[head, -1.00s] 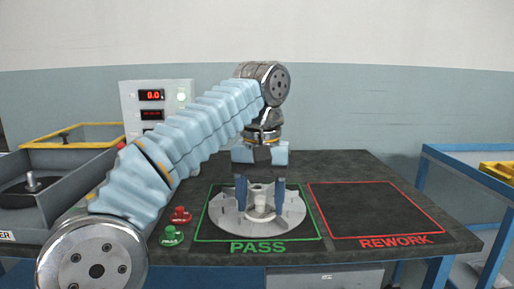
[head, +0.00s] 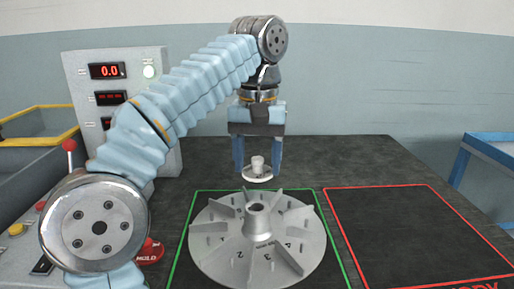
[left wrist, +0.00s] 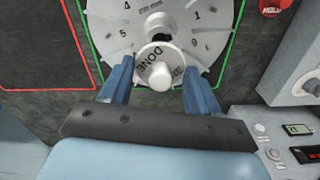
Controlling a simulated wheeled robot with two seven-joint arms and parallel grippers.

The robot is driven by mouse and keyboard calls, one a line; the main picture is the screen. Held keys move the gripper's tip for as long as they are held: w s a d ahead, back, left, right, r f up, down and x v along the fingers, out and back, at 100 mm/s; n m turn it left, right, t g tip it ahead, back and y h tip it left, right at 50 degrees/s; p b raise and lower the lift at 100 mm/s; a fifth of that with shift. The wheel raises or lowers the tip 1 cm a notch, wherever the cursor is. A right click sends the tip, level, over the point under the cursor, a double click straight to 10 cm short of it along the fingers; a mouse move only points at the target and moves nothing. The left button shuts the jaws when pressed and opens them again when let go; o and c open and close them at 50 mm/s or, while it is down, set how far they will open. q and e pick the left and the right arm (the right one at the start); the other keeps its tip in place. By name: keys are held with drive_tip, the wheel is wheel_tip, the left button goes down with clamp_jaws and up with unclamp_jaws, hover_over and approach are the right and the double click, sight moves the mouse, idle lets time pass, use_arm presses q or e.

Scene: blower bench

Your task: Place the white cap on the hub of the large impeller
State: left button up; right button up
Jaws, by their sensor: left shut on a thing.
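The white cap, a flat disc with a raised knob (head: 257,163), is held between the fingers of my left gripper (head: 258,173). In the left wrist view the cap (left wrist: 163,68) shows dark lettering reading "DONE" and sits between the two blue fingers. The large impeller (head: 222,247) lies flat in the green PASS square, grey with radial vanes and a raised hub (head: 257,221). The hub's top opening is uncovered. The cap appears above and behind the hub in the head view, apart from it. My right gripper is not in view.
The red REWORK square (head: 415,235) at the right is empty. A control box (head: 118,112) with red displays stands behind my left arm. A blue-framed stand (head: 492,150) is at the far right.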

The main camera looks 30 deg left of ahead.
use_arm(q)
wheel_tip(320, 180, down, 6)
drive_tip(key=shift+f, duration=0.2)
idle(0.3)
drive_tip(key=shift+f+b, duration=0.35)
drive_tip(key=shift+f, duration=0.2)
idle(0.3)
drive_tip(key=o, duration=1.2)
